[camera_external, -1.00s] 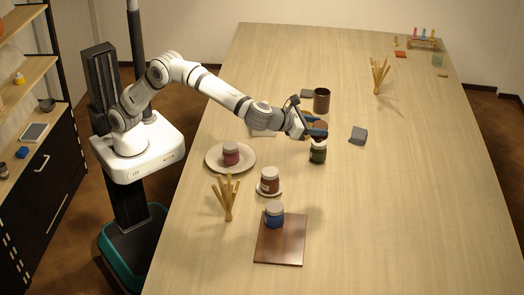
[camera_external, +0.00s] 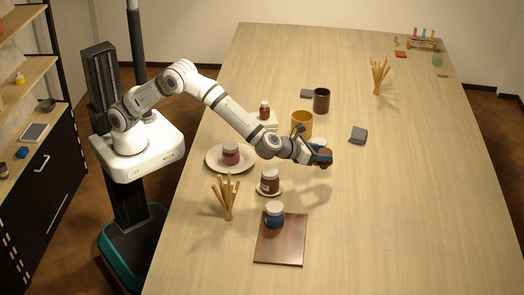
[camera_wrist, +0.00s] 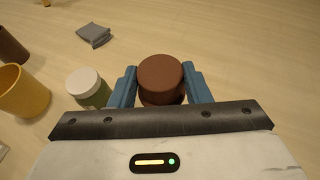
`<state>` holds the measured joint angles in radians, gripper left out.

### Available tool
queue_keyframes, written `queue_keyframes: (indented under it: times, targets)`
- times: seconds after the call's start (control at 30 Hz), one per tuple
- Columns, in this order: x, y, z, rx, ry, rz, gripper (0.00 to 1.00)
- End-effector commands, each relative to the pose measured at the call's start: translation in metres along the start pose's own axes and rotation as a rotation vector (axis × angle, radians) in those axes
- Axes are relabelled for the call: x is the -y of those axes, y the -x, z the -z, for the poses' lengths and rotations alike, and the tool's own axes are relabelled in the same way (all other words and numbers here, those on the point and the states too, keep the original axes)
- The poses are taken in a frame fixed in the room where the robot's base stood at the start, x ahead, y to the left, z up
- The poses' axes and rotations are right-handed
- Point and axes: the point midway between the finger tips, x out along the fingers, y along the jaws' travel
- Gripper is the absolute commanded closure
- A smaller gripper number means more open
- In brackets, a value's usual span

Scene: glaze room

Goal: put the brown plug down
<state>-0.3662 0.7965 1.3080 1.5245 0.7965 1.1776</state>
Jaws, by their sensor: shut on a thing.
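The brown plug (camera_wrist: 160,80) is a short round brown piece. It sits between the two blue fingers of my gripper (camera_wrist: 160,88) in the wrist view, and both fingers touch its sides. In the external view my gripper (camera_external: 322,156) holds the brown plug (camera_external: 326,154) over the table, to the right of the yellow cup. A shadow lies on the table below and in front of it. I cannot tell the exact height of the plug above the table.
A green jar with a white lid (camera_wrist: 88,87) stands close left of my gripper. The yellow cup (camera_external: 302,124), dark brown cup (camera_external: 321,101) and grey cloth (camera_external: 358,135) are near. The wooden table (camera_external: 420,210) is clear to the right and front.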

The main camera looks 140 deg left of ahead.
Motion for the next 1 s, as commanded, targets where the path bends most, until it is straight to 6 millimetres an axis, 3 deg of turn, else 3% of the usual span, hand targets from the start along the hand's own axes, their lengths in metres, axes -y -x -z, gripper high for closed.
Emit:
queue_keyframes:
  times: [0.1,0.5,0.93,0.97,1.0]
  targets:
    - [0.000,-0.008,0.019,-0.001,-0.003,0.000,0.84]
    - [-0.001,-0.025,0.059,-0.002,-0.004,-0.001,0.84]
    - [-0.001,-0.029,0.069,0.001,0.000,0.000,0.84]
    - [-0.001,-0.028,0.067,0.001,0.000,0.000,0.54]
    - [-0.001,-0.028,0.067,0.001,0.000,0.000,0.51]
